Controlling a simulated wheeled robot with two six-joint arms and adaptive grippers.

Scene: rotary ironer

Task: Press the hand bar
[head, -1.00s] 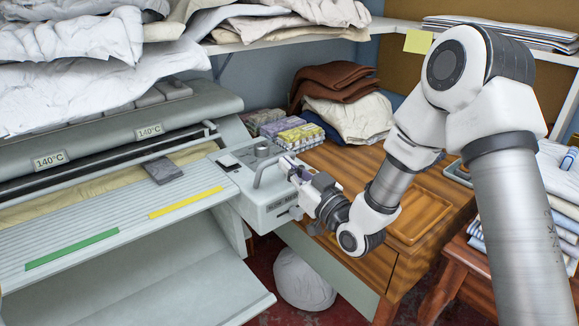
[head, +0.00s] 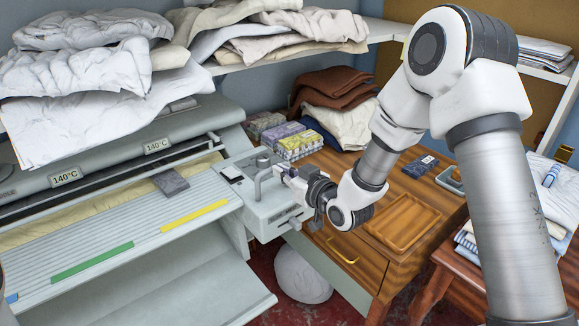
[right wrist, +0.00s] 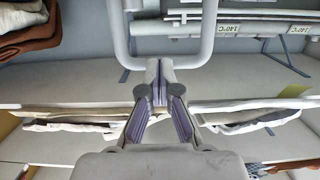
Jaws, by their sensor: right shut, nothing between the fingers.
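The hand bar is a grey U-shaped bar (head: 257,187) on top of the control box (head: 268,208) at the right end of the ironer. In the right wrist view the bar (right wrist: 208,35) spans the top middle, its crosspiece just beyond my fingertips. My right gripper (head: 281,172) is at the bar's right side in the head view and hides part of it. Its fingers meet at the tips in the right wrist view (right wrist: 159,72), shut with nothing between them. I cannot tell whether they touch the bar. My left gripper is not in view.
A wooden cabinet (head: 425,215) stands right of the ironer, under my right arm. A grey block (head: 171,182) rests on the ironer's feed table (head: 120,245). A laundry-loaded shelf (head: 390,28) runs above.

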